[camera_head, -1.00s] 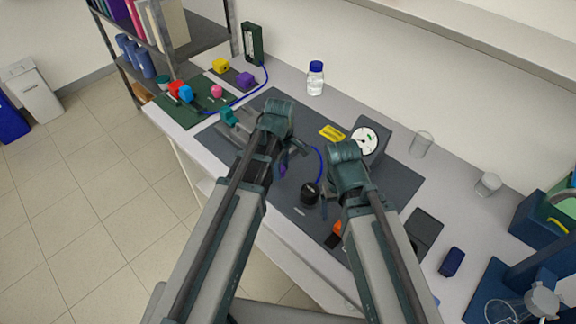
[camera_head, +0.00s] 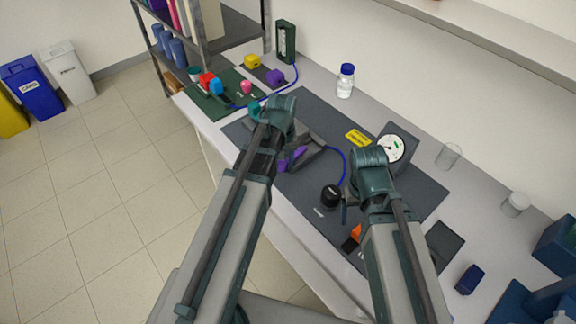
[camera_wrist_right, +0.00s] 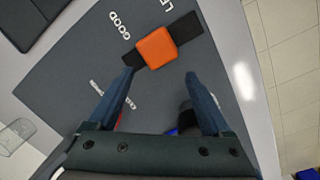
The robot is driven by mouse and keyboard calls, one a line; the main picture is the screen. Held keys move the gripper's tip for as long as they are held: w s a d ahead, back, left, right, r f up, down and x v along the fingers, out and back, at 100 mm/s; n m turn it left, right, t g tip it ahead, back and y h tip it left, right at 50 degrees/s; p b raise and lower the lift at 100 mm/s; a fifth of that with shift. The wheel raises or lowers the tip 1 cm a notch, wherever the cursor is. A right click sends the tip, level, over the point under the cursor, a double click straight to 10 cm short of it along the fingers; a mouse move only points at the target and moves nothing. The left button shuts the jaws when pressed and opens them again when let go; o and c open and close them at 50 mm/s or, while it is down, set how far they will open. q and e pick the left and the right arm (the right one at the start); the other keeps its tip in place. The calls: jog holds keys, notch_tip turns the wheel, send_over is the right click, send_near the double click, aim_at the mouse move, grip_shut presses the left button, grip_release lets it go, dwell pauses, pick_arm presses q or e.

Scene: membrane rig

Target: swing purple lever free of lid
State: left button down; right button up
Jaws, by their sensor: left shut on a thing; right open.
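The purple lever (camera_head: 293,158) shows partly in the head view, on the grey rig in the middle of the dark mat. My left gripper (camera_head: 296,152) is at the lever and shut on it; my wrist and the fingers hide part of the lever and the contact. The lid is largely hidden behind my left arm, and I cannot tell how the lever stands against it. A teal part (camera_head: 254,111) shows left of my left wrist. My right gripper (camera_wrist_right: 160,80) is open and empty above the mat, with an orange block (camera_wrist_right: 156,47) beyond its fingertips.
A black round piece (camera_head: 331,196) with a blue tube sits between my arms. A dial gauge (camera_head: 396,147) stands behind my right wrist. A bottle (camera_head: 345,80) and a glass beaker (camera_head: 447,156) stand along the back. A green mat (camera_head: 207,103) holds coloured blocks at the left.

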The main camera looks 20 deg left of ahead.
pick_arm(q)
jog(key=shift+w+a+m, duration=0.5)
jog(key=shift+a+m, duration=0.15)
jog(key=shift+m, duration=0.25)
jog(key=shift+w, duration=0.1)
jog(key=c, duration=0.7)
grip_release()
jog(key=shift+o, duration=1.2)
jog(key=shift+a, duration=0.1)
jog(key=shift+r, duration=0.15)
pick_arm(e)
jog(key=shift+r, duration=0.15)
pick_arm(q)
jog(key=shift+r+p, duration=0.25)
jog(key=shift+p, duration=0.15)
pick_arm(e)
jog(key=shift+r, duration=0.25)
pick_arm(q)
notch_tip(320, 180, up, 13)
jog(key=p, duration=1.3)
pick_arm(e)
notch_tip(320, 180, up, 13)
